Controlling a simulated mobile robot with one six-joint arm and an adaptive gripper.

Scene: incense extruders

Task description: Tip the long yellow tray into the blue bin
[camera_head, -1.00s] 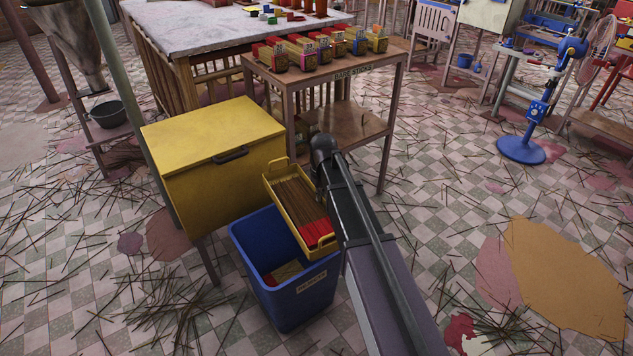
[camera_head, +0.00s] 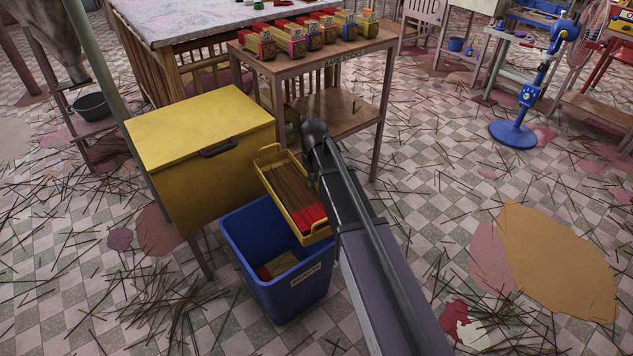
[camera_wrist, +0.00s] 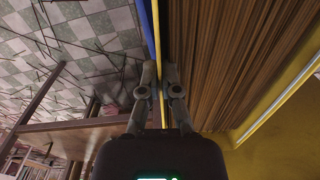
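The long yellow tray (camera_head: 268,161) hangs over the back right part of the blue bin (camera_head: 245,272), with its red-tipped brown incense sticks (camera_head: 292,192) still inside. Its near end slopes down toward the bin in the picture. My gripper (camera_wrist: 161,88) is shut on the tray's long side wall, one finger on each side of it. In the head view my arm hides the gripper and part of the tray's right side. The wrist view shows the sticks (camera_wrist: 225,60) filling the tray along the wall.
A yellow lidded box (camera_head: 200,125) on legs stands close left of the tray and bin. A wooden shelf table (camera_head: 345,62) with several small boxes (camera_head: 312,36) stands behind. Loose sticks litter the tiled floor; the right side is fairly open.

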